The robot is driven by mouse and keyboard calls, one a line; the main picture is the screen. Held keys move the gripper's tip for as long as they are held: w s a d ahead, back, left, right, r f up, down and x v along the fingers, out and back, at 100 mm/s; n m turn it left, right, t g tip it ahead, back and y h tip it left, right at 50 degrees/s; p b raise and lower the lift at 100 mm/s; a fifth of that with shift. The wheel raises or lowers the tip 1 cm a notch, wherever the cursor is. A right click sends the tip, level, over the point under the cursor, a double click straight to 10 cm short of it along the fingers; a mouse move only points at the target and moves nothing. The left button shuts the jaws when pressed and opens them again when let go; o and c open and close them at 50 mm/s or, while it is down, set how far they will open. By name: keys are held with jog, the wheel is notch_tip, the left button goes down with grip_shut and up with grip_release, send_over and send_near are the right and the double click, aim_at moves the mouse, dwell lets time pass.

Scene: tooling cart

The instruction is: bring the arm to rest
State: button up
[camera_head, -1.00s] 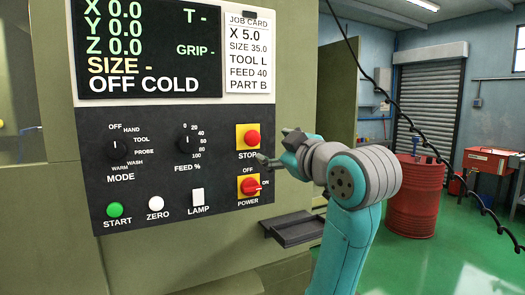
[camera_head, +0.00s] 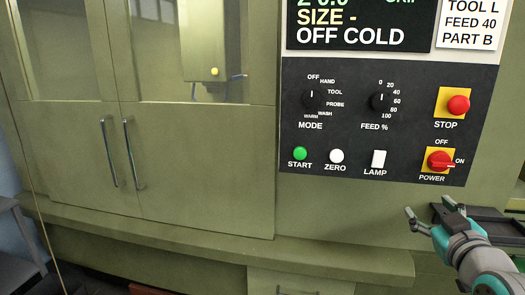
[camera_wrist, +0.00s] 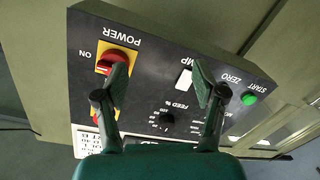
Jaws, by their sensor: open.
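My gripper (camera_head: 428,212) is at the lower right in the head view, open and empty, just below the control panel (camera_head: 350,82). In the wrist view my gripper (camera_wrist: 160,78) shows two spread fingers with nothing between them, and the panel lies upside down beyond. The red power switch (camera_head: 439,161) is just above my gripper, and its white mark points towards ON. In the wrist view the power switch (camera_wrist: 110,64) is partly covered by the left finger. I cannot tell how far the fingers are from the panel.
A dark shelf (camera_head: 482,217) juts out under the panel, close behind my gripper. The red stop button (camera_head: 458,105) is above. The machine's doors (camera_head: 180,165) with two handles are shut at left. A green ledge (camera_head: 220,238) runs along below. The display (camera_head: 360,25) reads OFF COLD.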

jog(key=s+a+f+m, duration=0.1)
jog(key=s+a+f, duration=0.35)
jog(key=f, duration=0.55)
jog(key=s+a+f+m+g+y, duration=0.1)
jog(key=s+a+f, duration=0.35)
jog(key=f, duration=0.45)
jog(key=s+a+f, duration=0.3)
jog(key=s+f, duration=0.2)
jog(key=f, duration=0.5)
jog(key=s+a+f+y, duration=0.1)
jog(key=s+a+f, duration=0.1)
jog(key=s, duration=1.2)
jog(key=s+a+f+g+y, duration=0.1)
jog(key=s+a, duration=0.4)
jog(key=s, duration=0.9)
jog(key=shift+s+f+y, duration=0.15)
jog(key=shift+f+y, duration=0.15)
jog(key=shift+f, duration=0.5)
